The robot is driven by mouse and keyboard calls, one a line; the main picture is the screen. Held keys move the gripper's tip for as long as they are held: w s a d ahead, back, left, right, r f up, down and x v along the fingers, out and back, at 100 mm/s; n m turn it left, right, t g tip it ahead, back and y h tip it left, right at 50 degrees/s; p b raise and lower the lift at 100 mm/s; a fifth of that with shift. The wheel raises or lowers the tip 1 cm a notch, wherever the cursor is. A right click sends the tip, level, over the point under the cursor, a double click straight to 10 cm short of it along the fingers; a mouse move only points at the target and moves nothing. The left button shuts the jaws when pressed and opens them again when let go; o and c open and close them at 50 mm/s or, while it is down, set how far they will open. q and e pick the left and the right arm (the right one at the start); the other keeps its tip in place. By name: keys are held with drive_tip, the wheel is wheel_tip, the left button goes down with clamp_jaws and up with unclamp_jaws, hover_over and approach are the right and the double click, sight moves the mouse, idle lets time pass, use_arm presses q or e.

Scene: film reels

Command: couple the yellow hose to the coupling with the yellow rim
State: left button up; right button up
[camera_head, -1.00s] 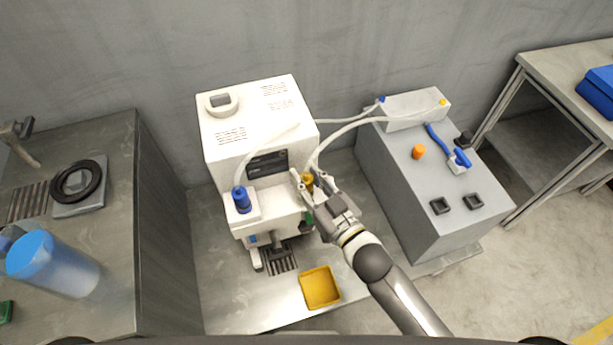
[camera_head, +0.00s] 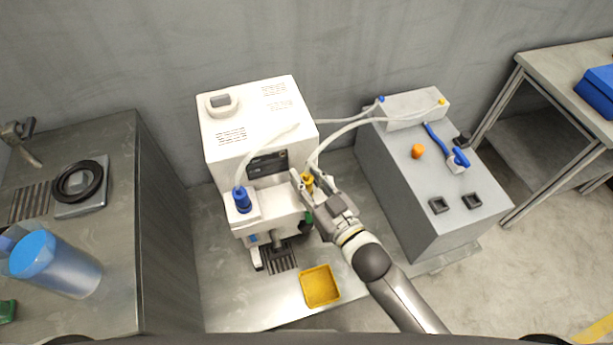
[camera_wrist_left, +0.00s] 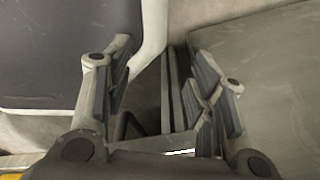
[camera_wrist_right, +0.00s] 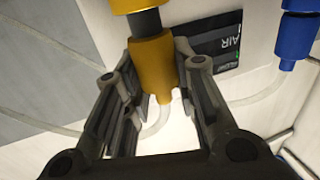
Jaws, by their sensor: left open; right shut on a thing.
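The yellow hose's end (camera_head: 307,183) is a yellow sleeve at the front right of the white machine (camera_head: 245,115). My right gripper (camera_head: 310,186) is shut on this sleeve. In the right wrist view the yellow sleeve (camera_wrist_right: 153,63) sits between the fingers, its pale hose running down from it. A dark stub shows between the sleeve and the yellow rim of the coupling (camera_wrist_right: 128,5), roughly in line. I cannot tell how far the stub goes into the rim. My left gripper (camera_wrist_left: 162,65) is open and empty in the left wrist view, and not visible in the head view.
A blue hose end (camera_head: 242,200) stands at the machine's front left. A yellow tray (camera_head: 320,287) lies in front. On the right, a grey cabinet (camera_head: 425,195) carries an orange knob (camera_head: 418,151) and a blue-handled valve (camera_head: 459,160). A blue pitcher (camera_head: 60,265) stands on the left counter.

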drive_tip(key=shift+f+b, duration=0.45)
drive_tip(key=shift+f, duration=0.2)
drive_tip(key=o, duration=0.7)
drive_tip(key=shift+o, duration=0.2)
drive_tip(key=shift+p+v, duration=0.95)
drive_tip(key=shift+v, duration=1.65)
drive_tip(key=p, duration=0.2)
approach(310, 187)
drive_tip(key=shift+w+a, duration=0.1)
